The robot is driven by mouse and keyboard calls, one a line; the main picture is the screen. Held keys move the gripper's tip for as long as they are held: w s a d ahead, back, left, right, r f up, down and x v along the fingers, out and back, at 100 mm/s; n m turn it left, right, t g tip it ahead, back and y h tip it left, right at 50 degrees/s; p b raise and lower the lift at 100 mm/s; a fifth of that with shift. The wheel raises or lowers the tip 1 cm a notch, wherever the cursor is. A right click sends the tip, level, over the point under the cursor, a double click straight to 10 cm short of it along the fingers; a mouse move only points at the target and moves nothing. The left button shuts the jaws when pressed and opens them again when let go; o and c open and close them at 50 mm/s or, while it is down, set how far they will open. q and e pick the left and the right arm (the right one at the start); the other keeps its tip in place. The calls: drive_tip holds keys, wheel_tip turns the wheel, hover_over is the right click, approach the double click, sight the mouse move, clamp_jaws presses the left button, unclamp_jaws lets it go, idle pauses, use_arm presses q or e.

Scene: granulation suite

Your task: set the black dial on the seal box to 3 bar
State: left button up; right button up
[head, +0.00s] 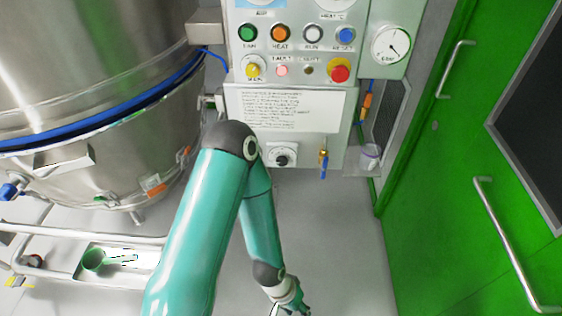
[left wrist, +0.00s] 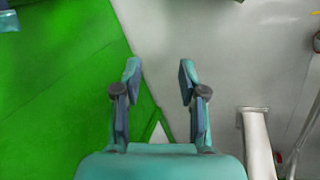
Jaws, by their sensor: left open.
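The black dial (head: 281,160) sits on a pale square plate low on the grey panel, under a white printed notice. I take the box behind that plate to be the seal box (head: 283,147). The dial's pointer and scale are too small to read. My left gripper (head: 296,309) hangs at the bottom edge of the head view, well below the dial and apart from it. In the left wrist view my left gripper (left wrist: 158,75) is open and empty, with bare floor and green surface beyond its fingers. The dial does not show in that view. My right gripper is in neither view.
The control panel (head: 295,95) carries several coloured buttons and a gauge (head: 391,44). A blue-handled valve (head: 323,165) hangs right of the dial. A steel vessel (head: 90,80) stands left, a green door (head: 480,150) right. A green scoop (head: 95,260) lies on a tray.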

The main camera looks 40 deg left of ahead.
sight(282, 163)
use_arm(q)
drive_tip(key=shift+w+a, duration=0.1)
drive_tip(key=shift+w, duration=0.05)
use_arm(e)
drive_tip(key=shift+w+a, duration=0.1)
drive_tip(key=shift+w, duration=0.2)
